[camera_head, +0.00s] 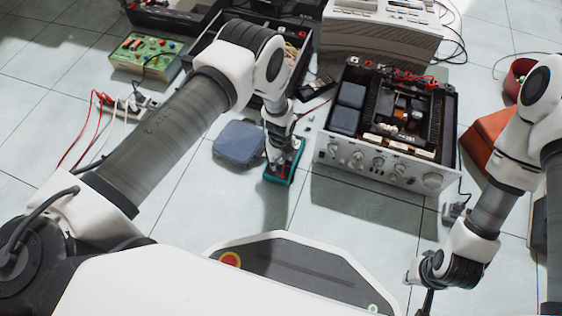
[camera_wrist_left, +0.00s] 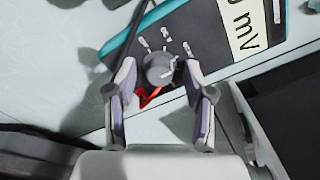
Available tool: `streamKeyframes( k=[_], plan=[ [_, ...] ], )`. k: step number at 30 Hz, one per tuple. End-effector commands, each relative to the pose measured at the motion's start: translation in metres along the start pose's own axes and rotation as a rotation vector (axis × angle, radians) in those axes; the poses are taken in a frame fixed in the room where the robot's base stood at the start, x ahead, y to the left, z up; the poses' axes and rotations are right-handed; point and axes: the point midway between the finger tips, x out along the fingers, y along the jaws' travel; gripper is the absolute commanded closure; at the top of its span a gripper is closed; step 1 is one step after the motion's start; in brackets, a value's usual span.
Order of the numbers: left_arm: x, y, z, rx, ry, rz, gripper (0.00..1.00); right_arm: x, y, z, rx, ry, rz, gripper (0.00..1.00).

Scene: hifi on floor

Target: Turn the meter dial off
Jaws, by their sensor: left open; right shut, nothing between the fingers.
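The meter (camera_head: 283,176) lies on the tiled floor left of the opened amplifier, mostly covered by my left gripper in the head view. In the left wrist view the meter (camera_wrist_left: 203,36) has a dark face, a teal edge and a label reading "mV". Its round grey dial (camera_wrist_left: 160,69) sits between the fingertips of my left gripper (camera_wrist_left: 160,88), which is open with one finger on either side. Whether the fingers touch the dial I cannot tell. My right gripper (camera_head: 426,286) is shut and empty at the lower right, far from the meter.
The opened amplifier (camera_head: 400,175) stands close to the right of the meter. A blue-grey pad (camera_head: 239,139) lies just left of it. The floor in front is clear.

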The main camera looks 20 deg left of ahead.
Motion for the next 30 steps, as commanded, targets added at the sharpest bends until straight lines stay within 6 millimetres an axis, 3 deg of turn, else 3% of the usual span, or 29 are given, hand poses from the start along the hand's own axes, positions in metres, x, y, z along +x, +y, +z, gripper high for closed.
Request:
streamKeyframes(
  k=[5,9,22,30],
  plan=[
    [-0.002,0.000,0.000,-0.001,0.000,0.000,0.51,-0.002,0.000,0.000,0.000,0.001,0.000,1.00],
    [-0.002,0.000,0.000,-0.001,0.000,0.000,1.00,-0.002,0.000,0.000,0.000,0.001,0.000,1.00],
    [-0.002,0.000,0.000,-0.033,0.000,0.000,1.00,-0.004,0.000,0.000,0.000,0.000,0.000,1.00],
    [-0.003,0.000,0.000,-0.171,0.000,-0.001,1.00,-0.011,0.000,0.000,-0.002,-0.001,0.000,1.00]
  ],
)
